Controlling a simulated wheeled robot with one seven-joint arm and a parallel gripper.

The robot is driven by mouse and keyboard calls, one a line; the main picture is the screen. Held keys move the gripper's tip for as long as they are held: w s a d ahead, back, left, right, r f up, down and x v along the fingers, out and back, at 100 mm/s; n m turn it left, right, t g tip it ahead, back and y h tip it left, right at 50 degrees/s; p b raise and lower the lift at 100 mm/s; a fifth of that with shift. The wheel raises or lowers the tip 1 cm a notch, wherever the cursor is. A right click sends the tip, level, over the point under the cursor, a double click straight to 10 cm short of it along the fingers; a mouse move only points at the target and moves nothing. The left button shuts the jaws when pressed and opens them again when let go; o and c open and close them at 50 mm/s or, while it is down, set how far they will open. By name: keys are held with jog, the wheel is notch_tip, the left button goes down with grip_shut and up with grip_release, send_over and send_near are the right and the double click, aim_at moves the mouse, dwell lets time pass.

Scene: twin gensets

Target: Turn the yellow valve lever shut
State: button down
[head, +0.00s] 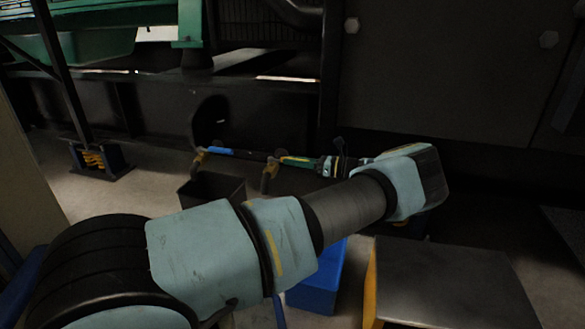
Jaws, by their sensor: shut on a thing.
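I cannot make out the yellow valve lever for certain. A low pipe run with a blue band (221,152) and a green-and-yellow band (296,160) runs along the foot of the dark machine. Brass-coloured fittings (199,160) hang from it, another one (269,175) further right. Dark and pale fittings (334,165) lie close by my wrist. My arm reaches right across the picture, and its last link ends just right of these fittings. My gripper's fingers are not visible; the wrist seems to hide them and whatever they touch.
A dark open bin (212,190) stands below the pipes. A blue box (318,283) and a grey-topped platform with a yellow side (450,280) stand in front of the machine cabinet (435,75). A black post with a yellow spring mount (94,159) is at left.

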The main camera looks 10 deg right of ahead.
jog(key=shift+w+d, duration=0.1)
dwell(0.3)
jog(key=c, duration=0.8)
grip_release()
jog(key=shift+o, duration=0.2)
jog(key=p+v, duration=0.2)
jog(key=v, duration=0.8)
jog(key=shift+d+p, duration=0.3)
jog(key=shift+d, duration=0.1)
